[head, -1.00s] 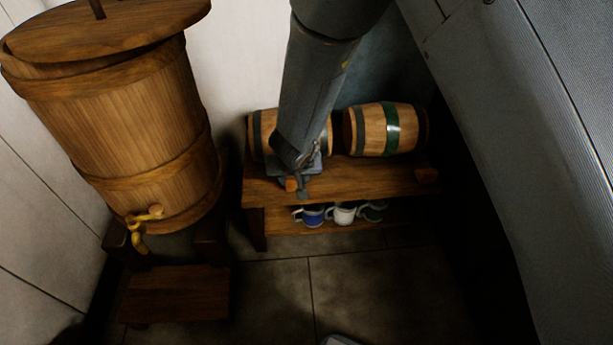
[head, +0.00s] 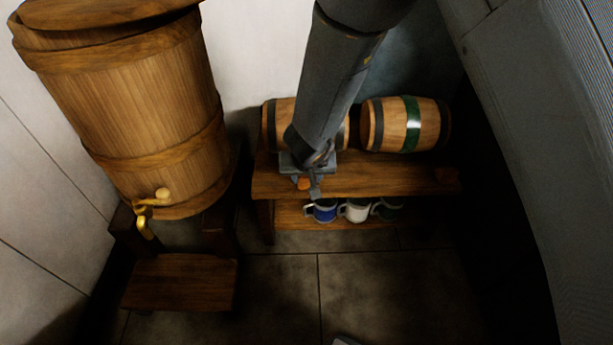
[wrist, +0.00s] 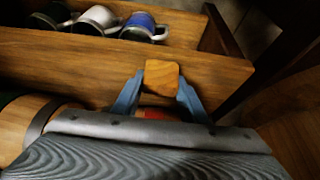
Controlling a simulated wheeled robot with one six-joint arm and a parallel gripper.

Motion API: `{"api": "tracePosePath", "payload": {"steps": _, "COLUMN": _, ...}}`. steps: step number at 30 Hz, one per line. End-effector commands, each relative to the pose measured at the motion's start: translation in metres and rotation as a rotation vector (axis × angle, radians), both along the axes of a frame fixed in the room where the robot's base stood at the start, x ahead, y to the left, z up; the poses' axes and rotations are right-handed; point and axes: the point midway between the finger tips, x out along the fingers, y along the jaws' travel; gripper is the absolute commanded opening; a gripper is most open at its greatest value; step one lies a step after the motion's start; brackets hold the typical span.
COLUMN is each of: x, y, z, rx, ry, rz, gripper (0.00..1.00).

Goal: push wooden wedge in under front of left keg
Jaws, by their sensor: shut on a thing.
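The wooden wedge (wrist: 162,75) is a small pale orange-brown block. In the wrist view it sits between the two blue-grey fingers of my gripper (wrist: 160,92), which is shut on it. In the head view my gripper (head: 308,184) is at the shelf top in front of the left keg, with a bit of the wedge (head: 303,183) showing. The left keg (head: 280,122) lies on its side, partly hidden behind my arm. Whether the wedge touches the keg is hidden. The right keg (head: 403,124) has a green band and lies beside it.
The kegs lie on a wooden bench (head: 390,180). A blue mug (head: 322,210), a white mug (head: 355,210) and a dark mug (head: 387,208) stand on the lower shelf. A large barrel (head: 140,100) with a tap stands left.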

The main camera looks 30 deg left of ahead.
Motion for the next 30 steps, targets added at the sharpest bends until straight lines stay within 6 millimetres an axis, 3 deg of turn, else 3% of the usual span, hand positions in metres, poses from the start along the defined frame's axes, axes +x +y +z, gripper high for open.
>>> {"api": "tracePosePath", "payload": {"steps": 30, "x": 0.016, "y": 0.010, "z": 0.001, "rx": 0.000, "ry": 0.000, "rz": -0.001, "gripper": 0.26}}
